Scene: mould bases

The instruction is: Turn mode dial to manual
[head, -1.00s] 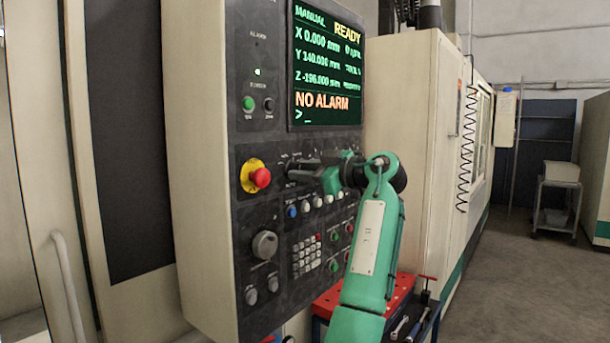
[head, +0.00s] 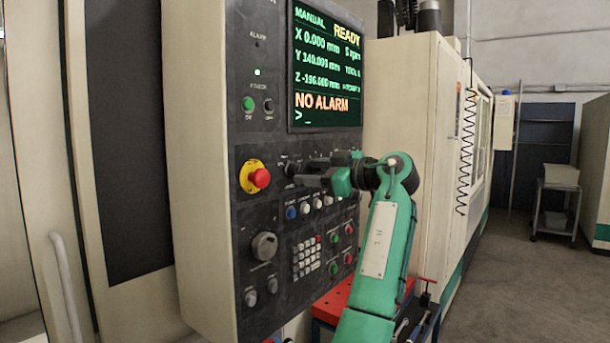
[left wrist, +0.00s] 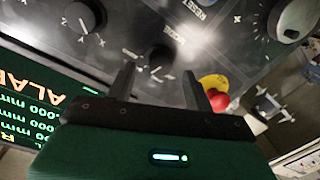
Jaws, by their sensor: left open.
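The mode dial (head: 291,169) is a small black knob on the dark control panel, left of my gripper's fingertips. In the left wrist view the dial (left wrist: 160,58) sits beside the word MODE, beyond and between my fingers. Its pointer is too blurred to read. The screen (head: 325,65) reads MANUAL, READY and NO ALARM. My left gripper (head: 306,171) is open and empty, with its fingers pointing at the panel just off the dial. It also shows in the left wrist view (left wrist: 158,78). My right gripper is not in view.
A red emergency stop (head: 260,178) on a yellow ring is left of the dial. A row of buttons (head: 305,207) and a keypad (head: 307,257) lie below. An axis knob (left wrist: 85,18) is near the dial. A red tool cart (head: 330,303) stands below the arm.

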